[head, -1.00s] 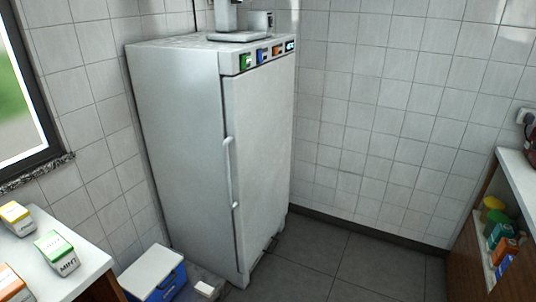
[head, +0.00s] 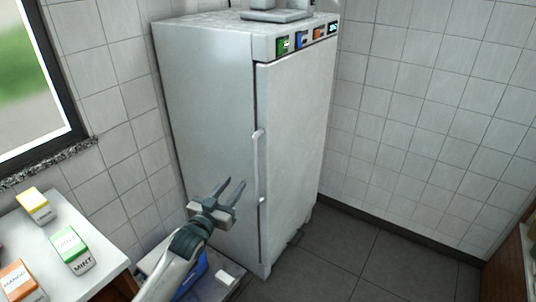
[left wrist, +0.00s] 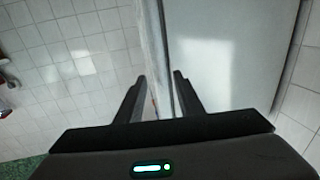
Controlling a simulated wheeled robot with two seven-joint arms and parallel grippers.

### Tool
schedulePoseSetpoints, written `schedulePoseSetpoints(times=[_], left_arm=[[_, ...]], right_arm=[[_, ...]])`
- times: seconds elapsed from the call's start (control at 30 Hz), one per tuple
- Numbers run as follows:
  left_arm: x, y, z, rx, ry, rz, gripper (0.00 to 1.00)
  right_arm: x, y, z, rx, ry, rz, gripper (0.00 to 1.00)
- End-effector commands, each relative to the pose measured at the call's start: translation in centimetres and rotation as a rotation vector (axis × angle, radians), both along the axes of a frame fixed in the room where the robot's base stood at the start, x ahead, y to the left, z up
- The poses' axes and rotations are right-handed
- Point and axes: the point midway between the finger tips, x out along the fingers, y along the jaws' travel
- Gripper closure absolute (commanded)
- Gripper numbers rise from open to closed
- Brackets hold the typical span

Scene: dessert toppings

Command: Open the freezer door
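The freezer (head: 215,115) is a tall white cabinet against the tiled wall, and its front door (head: 295,150) looks shut. A long vertical handle (head: 259,160) runs down the left edge of the door. My left gripper (head: 231,186) is open and empty, to the left of the handle and apart from it in the picture. In the left wrist view, my open gripper fingers (left wrist: 158,82) point toward the freezer door (left wrist: 225,60). My right gripper is not in view.
A white counter (head: 105,255) with several topping boxes, one labelled MINT (head: 72,250), stands at lower left. The dark floor (head: 350,250) before the door is clear.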

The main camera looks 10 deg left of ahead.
Motion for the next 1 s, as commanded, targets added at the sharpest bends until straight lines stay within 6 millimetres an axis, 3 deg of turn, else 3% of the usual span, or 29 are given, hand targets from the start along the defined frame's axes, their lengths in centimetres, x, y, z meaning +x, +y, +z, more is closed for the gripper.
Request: schedulePoseSetpoints(times=[0.47,1.0], left_arm=[[0.9,-0.1,-0.1,0.0,0.001,0.001,0.66],[8.6,-1.3,0.1,0.001,0.001,0.001,0.66]], right_arm=[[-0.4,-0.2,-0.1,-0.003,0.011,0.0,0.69],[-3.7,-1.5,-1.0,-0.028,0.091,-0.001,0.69]])
